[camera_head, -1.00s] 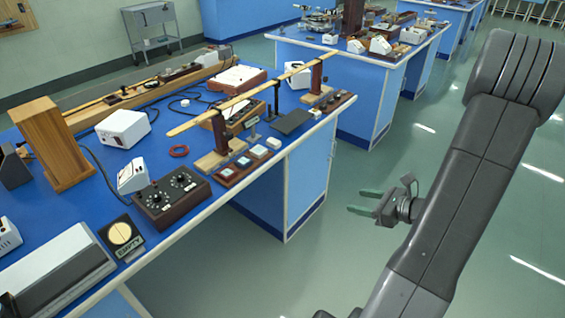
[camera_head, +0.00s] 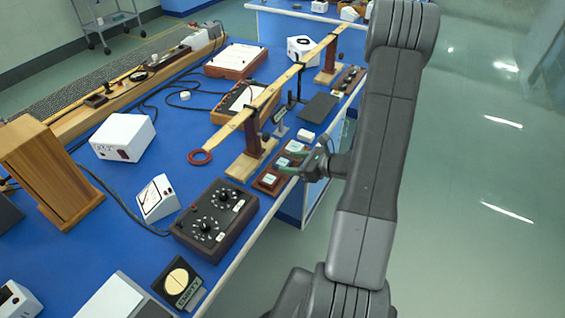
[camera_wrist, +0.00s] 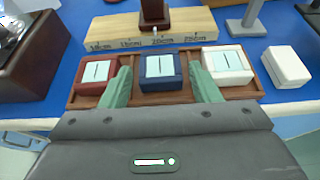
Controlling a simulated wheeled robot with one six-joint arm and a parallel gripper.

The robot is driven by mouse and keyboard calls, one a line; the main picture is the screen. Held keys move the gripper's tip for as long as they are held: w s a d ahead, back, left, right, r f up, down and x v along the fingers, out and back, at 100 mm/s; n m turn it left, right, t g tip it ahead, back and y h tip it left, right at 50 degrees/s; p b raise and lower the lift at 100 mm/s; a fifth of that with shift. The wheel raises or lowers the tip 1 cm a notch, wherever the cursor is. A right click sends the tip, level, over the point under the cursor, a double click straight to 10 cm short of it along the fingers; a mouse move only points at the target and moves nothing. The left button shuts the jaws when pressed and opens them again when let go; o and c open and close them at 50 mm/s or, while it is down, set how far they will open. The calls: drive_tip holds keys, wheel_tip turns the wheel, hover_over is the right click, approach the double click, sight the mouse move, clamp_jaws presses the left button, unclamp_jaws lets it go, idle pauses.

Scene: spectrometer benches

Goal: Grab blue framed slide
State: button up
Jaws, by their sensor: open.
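The blue framed slide (camera_wrist: 160,70) sits in the middle of a wooden tray (camera_wrist: 232,92) in the wrist view. A red framed slide (camera_wrist: 97,74) is on its left and a white framed slide (camera_wrist: 226,66) on its right. My gripper (camera_wrist: 161,86) is open, with one green finger on each side of the blue slide. The fingers look close to it; I cannot tell whether they touch. In the head view my gripper (camera_head: 291,160) is over the tray (camera_head: 264,184) at the bench edge and partly hides the slides.
A wooden block with a centimetre scale (camera_wrist: 150,32) stands just behind the tray. A separate white box (camera_wrist: 287,67) is to the right. In the head view, a dark knobbed control box (camera_head: 215,220) stands left of the tray. Open floor lies right of the bench.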

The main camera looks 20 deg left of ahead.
sight(283, 164)
drive_tip(key=shift+x, duration=1.2)
drive_tip(key=c, duration=0.7)
drive_tip(key=shift+c, duration=0.2)
